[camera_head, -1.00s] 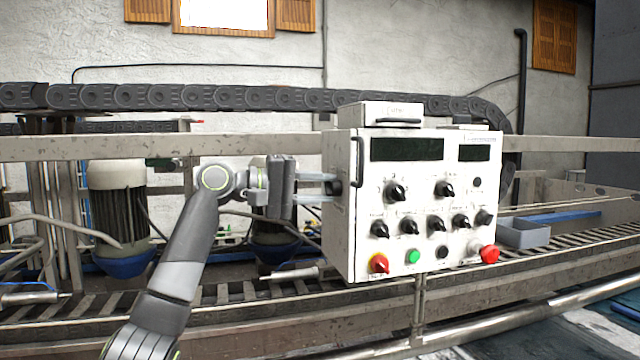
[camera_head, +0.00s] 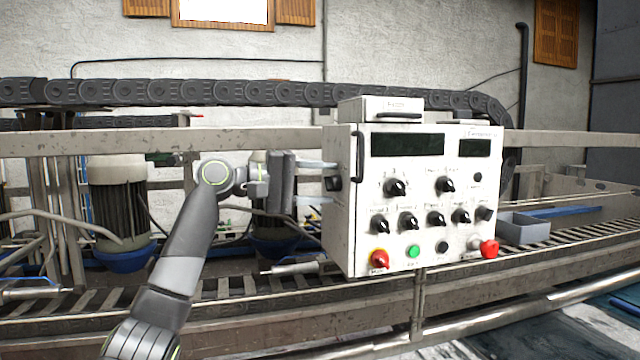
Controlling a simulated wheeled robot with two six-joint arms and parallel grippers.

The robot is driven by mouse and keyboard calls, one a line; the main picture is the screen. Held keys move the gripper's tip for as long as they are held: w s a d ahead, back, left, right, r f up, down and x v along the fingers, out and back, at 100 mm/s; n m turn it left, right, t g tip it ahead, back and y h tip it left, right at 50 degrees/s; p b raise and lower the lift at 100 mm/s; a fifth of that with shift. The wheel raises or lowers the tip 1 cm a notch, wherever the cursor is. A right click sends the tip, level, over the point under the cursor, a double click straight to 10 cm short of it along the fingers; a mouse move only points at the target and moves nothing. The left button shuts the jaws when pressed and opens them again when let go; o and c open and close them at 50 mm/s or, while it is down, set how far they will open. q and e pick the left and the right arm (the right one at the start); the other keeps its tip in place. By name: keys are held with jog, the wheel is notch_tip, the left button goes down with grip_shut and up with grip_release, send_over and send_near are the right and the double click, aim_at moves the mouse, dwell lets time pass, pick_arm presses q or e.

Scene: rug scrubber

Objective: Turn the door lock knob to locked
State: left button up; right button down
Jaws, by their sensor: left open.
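A white control box (camera_head: 345,240) with several black knobs, coloured buttons and two dark displays stands at centre right. I cannot tell whether the fingers touch the knob. My right gripper does not show.
A black handle (camera_head: 358,160) stands on the box front near its left edge. A metal rail (camera_head: 250,140) and a black cable chain (camera_head: 210,93) run behind. Motors (camera_head: 118,200) stand at the left. A grey bin (camera_head: 524,228) lies right of the box on the conveyor.

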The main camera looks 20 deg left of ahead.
pick_arm(q)
jog(key=shift+s+a, duration=0.1)
jog(key=shift+a, duration=0.05)
jog(key=b+v, duration=0.7)
jog(key=v, duration=1)
jog(key=shift+b, duration=0.3)
jog(key=shift+a, duration=0.1)
